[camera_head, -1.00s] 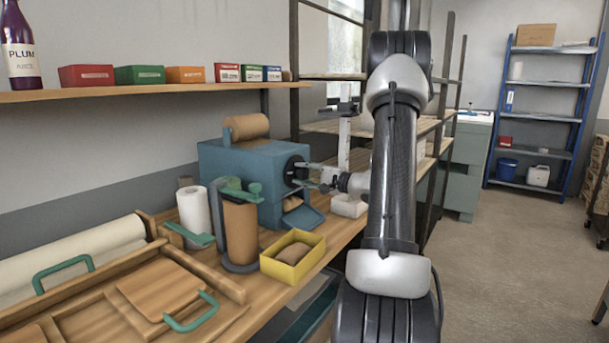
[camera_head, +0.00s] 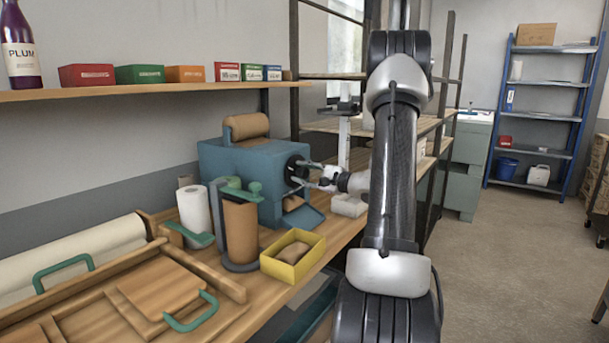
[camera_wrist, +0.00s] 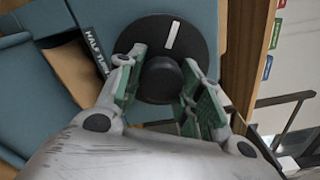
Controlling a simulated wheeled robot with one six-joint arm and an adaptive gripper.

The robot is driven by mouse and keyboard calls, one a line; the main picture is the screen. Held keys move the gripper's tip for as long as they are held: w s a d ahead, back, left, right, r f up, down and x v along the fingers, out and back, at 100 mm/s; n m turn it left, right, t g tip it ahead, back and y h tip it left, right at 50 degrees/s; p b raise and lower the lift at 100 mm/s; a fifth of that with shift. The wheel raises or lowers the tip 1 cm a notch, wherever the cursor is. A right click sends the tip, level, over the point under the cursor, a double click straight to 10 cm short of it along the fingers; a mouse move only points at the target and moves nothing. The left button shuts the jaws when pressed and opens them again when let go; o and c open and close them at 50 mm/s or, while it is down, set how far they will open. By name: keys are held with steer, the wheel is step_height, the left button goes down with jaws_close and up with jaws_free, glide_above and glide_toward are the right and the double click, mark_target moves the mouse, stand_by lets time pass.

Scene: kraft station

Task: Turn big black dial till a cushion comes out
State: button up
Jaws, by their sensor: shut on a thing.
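The big black dial (camera_head: 294,168) is on the right end face of a blue machine (camera_head: 240,175). In the wrist view the dial (camera_wrist: 147,30) is a round black disc with a raised knob and a white mark pointing up, slightly right. My gripper (camera_head: 303,172) is shut on the dial's knob. In the wrist view its green-padded fingers (camera_wrist: 163,72) are either side of that knob. Brown paper (camera_head: 292,203) shows in the machine's outlet above a blue chute (camera_head: 303,218). A brown cushion (camera_head: 294,252) lies in a yellow box (camera_head: 275,270).
A brown paper roll (camera_head: 247,127) lies on the machine. A standing brown roll (camera_head: 240,230) and a white roll (camera_head: 194,208) are left of the box. A pale block (camera_head: 349,205) sits under my wrist. Part of a "HALF TURN" label (camera_wrist: 95,48) is beside the dial.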

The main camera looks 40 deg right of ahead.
steer(key=o, duration=1)
steer(key=v, duration=1.2)
steer(key=shift+o, duration=0.2)
